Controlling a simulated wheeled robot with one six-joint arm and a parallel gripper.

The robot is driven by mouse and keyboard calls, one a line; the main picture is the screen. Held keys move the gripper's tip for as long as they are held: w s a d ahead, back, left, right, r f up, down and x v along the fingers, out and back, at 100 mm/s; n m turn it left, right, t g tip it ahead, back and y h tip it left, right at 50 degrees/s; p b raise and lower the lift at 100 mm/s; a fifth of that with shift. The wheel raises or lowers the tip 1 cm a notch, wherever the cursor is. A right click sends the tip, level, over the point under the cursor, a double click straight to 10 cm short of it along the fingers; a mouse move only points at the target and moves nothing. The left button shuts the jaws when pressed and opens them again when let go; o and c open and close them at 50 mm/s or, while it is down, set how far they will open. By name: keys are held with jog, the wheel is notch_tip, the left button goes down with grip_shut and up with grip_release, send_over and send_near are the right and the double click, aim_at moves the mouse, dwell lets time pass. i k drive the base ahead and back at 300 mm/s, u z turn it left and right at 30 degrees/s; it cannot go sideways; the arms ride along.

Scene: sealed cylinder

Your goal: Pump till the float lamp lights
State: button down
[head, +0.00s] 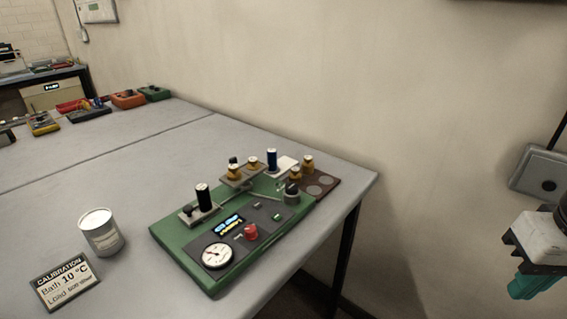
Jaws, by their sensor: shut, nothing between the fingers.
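A green-based apparatus (182,262) stands on the grey table. Its dark front panel carries a white round dial (217,256), a lit blue display (230,224) and a red knob (250,231). A small green mark (277,217) shows on the panel; I cannot tell whether it is a lamp or lit. I cannot tell which part is the pump. My gripper (528,288), with teal fingers, is shut and empty at the right edge, away from the apparatus.
A white can (100,232) and a calibration card (68,283) reading "Bath 10 °C" stand left of the apparatus. Several coloured trays (128,99) lie at the table's far end. A grey wall box (541,174) is at right. The table (150,160) is clear behind the can.

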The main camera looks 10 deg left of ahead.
aim_at(291, 188)
jog(key=u, duration=0.7)
jog(key=i, duration=0.25)
